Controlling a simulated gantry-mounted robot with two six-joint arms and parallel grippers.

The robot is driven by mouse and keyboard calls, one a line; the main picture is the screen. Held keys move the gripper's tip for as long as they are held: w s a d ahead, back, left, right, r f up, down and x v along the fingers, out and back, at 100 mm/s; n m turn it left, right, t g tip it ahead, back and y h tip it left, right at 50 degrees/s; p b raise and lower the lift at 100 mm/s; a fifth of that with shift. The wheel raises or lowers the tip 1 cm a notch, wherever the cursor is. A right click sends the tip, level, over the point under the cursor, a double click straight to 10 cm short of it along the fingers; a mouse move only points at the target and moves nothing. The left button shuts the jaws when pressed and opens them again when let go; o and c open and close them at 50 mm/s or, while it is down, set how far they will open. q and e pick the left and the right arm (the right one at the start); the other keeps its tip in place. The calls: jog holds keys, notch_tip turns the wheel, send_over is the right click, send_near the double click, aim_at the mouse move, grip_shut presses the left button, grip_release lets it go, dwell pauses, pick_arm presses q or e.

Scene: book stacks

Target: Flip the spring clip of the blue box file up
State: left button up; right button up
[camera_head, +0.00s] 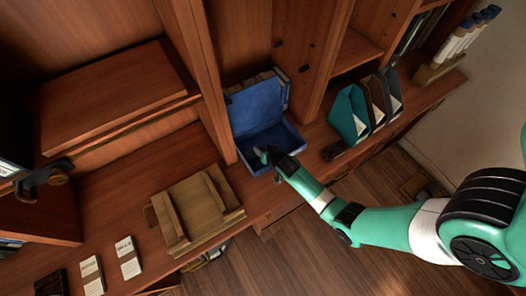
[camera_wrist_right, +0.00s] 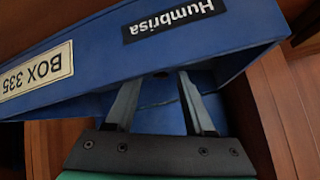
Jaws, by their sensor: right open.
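The blue box file (camera_head: 268,138) stands on the wooden shelf with its lid (camera_head: 257,104) raised and leaning back. In the right wrist view the box file (camera_wrist_right: 95,62) shows a "BOX 335" label and a "Humbrisa" label, both upside down. I cannot make out its spring clip in either view. My right gripper (camera_head: 264,156) is at the box's front left part in the head view. In the right wrist view my right gripper (camera_wrist_right: 158,82) has two fingers spread apart with nothing between them, tips close to the blue wall. My left gripper is not in view.
Teal, brown and grey magazine files (camera_head: 349,115) stand to the right. A tan stack of folders or trays (camera_head: 195,212) lies to the left of the box. A wooden upright (camera_head: 208,85) rises close on the box's left. A black tape-dispenser-like object (camera_head: 45,178) is far left.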

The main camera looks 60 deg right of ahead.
grip_shut()
dwell(1.4)
